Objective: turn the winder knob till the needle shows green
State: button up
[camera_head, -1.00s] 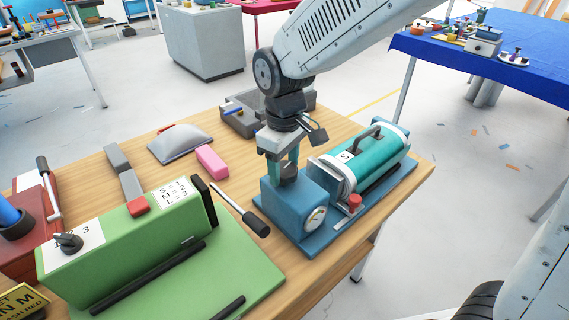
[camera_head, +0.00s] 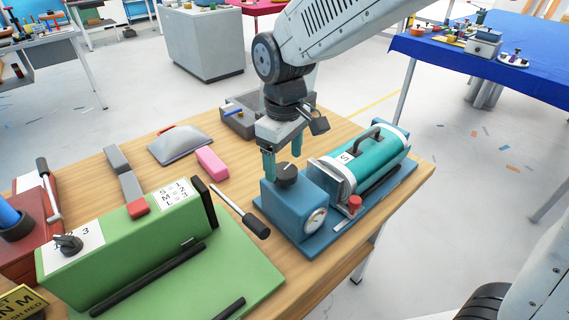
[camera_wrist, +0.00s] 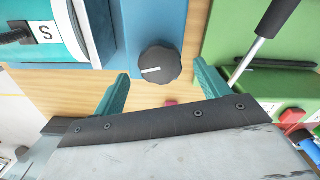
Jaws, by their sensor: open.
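The dark winder knob (camera_head: 286,174) sits on top of a blue box (camera_head: 279,203) at the near end of the blue machine. In the wrist view the knob (camera_wrist: 160,65) shows a white pointer line toward the left. The round gauge (camera_head: 316,219) is on the box's front face; its needle and colours are too small to read surely. My gripper (camera_head: 283,158) is open and empty, just above the knob. In the wrist view its teal fingertips (camera_wrist: 161,76) are spread apart, one on each side of the knob and clear of it.
A teal cylinder (camera_head: 372,160) with a handle lies behind the box, and a red knob (camera_head: 354,203) stands beside it. A green machine (camera_head: 130,248), a black-handled lever (camera_head: 256,225) and a pink block (camera_head: 211,160) are to the left. The floor at right is mostly open.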

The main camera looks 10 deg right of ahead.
aim_at(284, 169)
jog(key=shift+r, duration=2.7)
jog(key=n, duration=0.5)
jog(key=shift+r, duration=0.15)
jog(key=n, duration=0.5)
notch_tip(284, 169, down, 8)
jog(key=shift+r, duration=0.1)
jog(key=c, duration=1)
